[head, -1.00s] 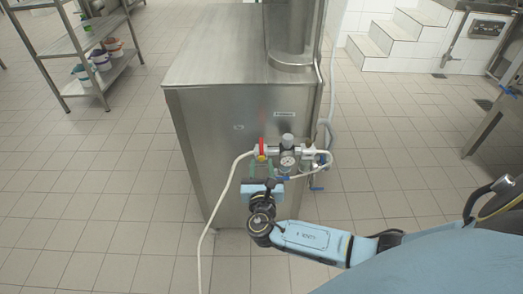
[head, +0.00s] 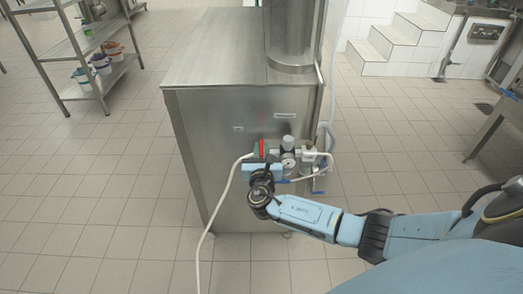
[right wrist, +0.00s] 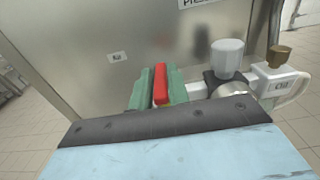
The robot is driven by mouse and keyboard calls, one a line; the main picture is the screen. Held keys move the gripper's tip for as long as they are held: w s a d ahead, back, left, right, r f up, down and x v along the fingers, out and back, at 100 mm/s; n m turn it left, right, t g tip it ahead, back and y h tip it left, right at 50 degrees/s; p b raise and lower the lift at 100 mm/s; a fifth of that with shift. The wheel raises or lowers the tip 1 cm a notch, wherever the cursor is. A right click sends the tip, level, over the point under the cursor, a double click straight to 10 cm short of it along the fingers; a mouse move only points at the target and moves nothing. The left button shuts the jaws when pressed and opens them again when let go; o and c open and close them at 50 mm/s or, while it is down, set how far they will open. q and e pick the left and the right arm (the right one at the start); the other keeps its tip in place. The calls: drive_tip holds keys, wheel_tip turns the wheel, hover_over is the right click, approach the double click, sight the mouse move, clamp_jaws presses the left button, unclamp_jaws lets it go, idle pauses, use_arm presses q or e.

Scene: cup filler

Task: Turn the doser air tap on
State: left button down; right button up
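The air tap has a red handle (head: 262,147) on the front of the steel cabinet, at the left end of an air fitting with a gauge (head: 288,163). The red handle (right wrist: 160,84) stands upright between green fingers in the right wrist view. My right gripper (head: 262,150) is at the tap, its fingers close along both sides of the handle and appearing shut on it. The fingers (right wrist: 160,72) hide the tap's body and much of the handle's sides. My left gripper is not in view.
The steel cabinet (head: 225,120) stands directly behind the tap. A pale hose (head: 215,205) hangs from the fitting to the floor. A grey knob (right wrist: 227,58) sits close right of my fingers. A shelf (head: 100,65) with pots stands far left; the tiled floor is clear.

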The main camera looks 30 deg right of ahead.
clamp_jaws()
